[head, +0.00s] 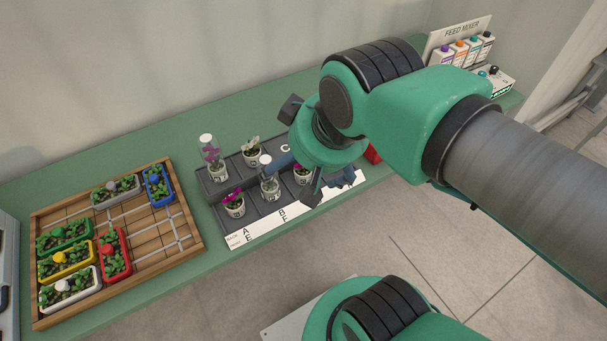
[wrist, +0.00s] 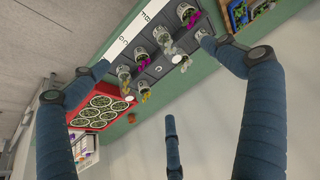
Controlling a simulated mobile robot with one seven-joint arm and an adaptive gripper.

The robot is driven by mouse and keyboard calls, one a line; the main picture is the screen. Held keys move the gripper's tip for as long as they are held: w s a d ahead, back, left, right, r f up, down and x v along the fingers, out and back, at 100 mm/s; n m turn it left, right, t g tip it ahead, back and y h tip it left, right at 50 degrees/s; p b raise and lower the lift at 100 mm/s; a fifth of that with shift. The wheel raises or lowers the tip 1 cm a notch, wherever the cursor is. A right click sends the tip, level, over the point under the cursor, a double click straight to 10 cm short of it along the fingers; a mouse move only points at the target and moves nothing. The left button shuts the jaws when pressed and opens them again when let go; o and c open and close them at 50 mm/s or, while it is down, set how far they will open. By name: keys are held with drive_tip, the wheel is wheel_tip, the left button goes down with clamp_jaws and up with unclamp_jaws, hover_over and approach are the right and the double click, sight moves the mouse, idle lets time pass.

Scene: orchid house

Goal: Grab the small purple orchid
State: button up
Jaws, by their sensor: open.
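Several potted orchids stand on a dark stepped rack (head: 218,187). A small purple orchid (head: 234,198) is in a white pot at the front left; it also shows in the wrist view (wrist: 190,17). Another low magenta orchid (head: 302,172) stands further right in the front row, partly hidden by my gripper; it too shows in the wrist view (wrist: 141,55). A taller purple orchid (head: 211,155) with a white-topped clear cover stands at the back left. My gripper (head: 287,162) is open and empty above the rack's middle, its spread fingers also in the wrist view (wrist: 157,76).
A wooden tray (head: 190,235) with coloured planters lies left of the rack. A red tray (wrist: 97,113) with round pots is on its other side. A feed mixer station (head: 462,45) with bottles stands at the far right. Green bench is clear behind the rack.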

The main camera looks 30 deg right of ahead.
idle(0.3)
drive_tip(key=c, duration=0.8)
drive_tip(key=shift+w, duration=0.1)
drive_tip(key=m+g+p, duration=0.6)
drive_tip(key=p, duration=0.2)
hover_over(303, 173)
drive_tip(key=w, duration=0.2)
drive_tip(key=f, duration=1.9)
drive_tip(key=shift+s+d+f, duration=0.1)
drive_tip(key=shift+d+f, duration=0.05)
drive_tip(key=shift+d, duration=0.2)
drive_tip(key=shift+f, duration=0.1)
drive_tip(key=shift+f+b, duration=0.85)
drive_tip(key=shift+f, duration=3.35)
